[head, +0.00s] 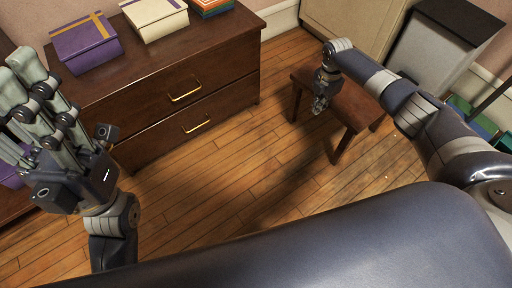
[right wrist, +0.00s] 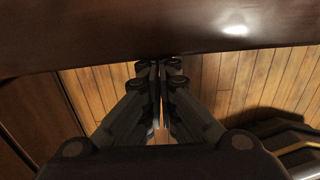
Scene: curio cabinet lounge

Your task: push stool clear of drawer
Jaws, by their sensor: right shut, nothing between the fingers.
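The stool (head: 348,108) is small, dark brown and upright on the wooden floor, right of the dresser in the head view. Its seat spans the top of the right wrist view (right wrist: 100,40). The dresser has an upper drawer (head: 160,95) and a lower drawer (head: 225,112), both shut, with brass handles. My right gripper (head: 319,106) points down at the stool's near-left edge. In the right wrist view its fingers (right wrist: 160,68) are together and empty, by the seat's edge; contact cannot be told. My left gripper (head: 18,95) is raised at far left, away from the stool.
Purple (head: 85,45) and cream (head: 155,18) boxes stand on the dresser top. A pale cabinet with a dark top (head: 430,55) stands behind the stool. Green items (head: 475,120) lie at the right. The floor (head: 215,175) before the drawers is bare.

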